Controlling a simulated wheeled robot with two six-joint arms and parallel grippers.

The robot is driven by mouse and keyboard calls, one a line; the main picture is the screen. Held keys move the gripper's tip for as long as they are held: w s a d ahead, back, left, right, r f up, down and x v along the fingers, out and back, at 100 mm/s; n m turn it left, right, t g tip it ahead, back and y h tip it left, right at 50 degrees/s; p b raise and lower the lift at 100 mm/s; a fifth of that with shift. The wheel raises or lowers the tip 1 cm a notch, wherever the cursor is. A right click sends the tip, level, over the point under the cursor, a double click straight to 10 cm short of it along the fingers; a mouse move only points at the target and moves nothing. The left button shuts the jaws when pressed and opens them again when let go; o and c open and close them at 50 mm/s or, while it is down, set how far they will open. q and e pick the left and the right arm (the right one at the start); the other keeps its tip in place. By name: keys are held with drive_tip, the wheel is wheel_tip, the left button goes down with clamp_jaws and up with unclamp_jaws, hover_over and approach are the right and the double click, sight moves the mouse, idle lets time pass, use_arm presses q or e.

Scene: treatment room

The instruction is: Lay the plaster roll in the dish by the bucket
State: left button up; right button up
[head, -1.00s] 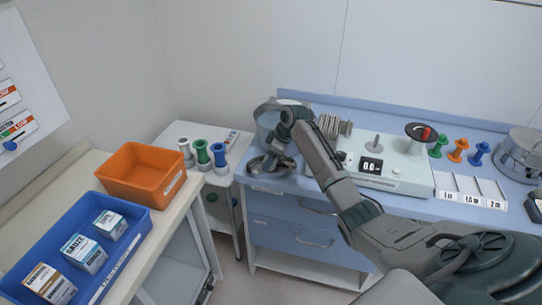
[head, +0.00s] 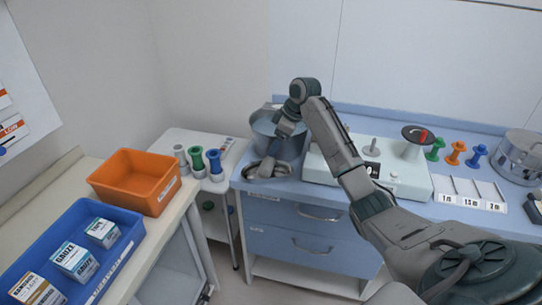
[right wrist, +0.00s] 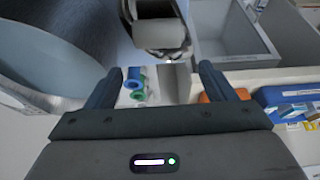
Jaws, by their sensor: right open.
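The grey metal dish (head: 284,172) sits at the left end of the blue counter, just in front of the grey bucket (head: 262,128). In the right wrist view the dish (right wrist: 163,53) is at the top, with a pale roll, apparently the plaster roll (right wrist: 158,33), lying in it. The bucket's curved wall (right wrist: 45,45) fills the left of that view. My right gripper (right wrist: 163,80) is open and empty, its fingertips apart and clear of the roll. In the head view my right gripper (head: 271,153) is above the dish, partly covering it and the bucket. My left gripper is not in view.
A white machine (head: 400,178) stands right of the dish, behind my right arm. Green, orange and blue spools (head: 458,152) and a metal pot (head: 520,152) are farther right. An orange bin (head: 135,180) and a blue tray (head: 128,254) stand on the left bench.

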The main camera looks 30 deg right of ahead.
drive_tip(key=shift+v, duration=1.4)
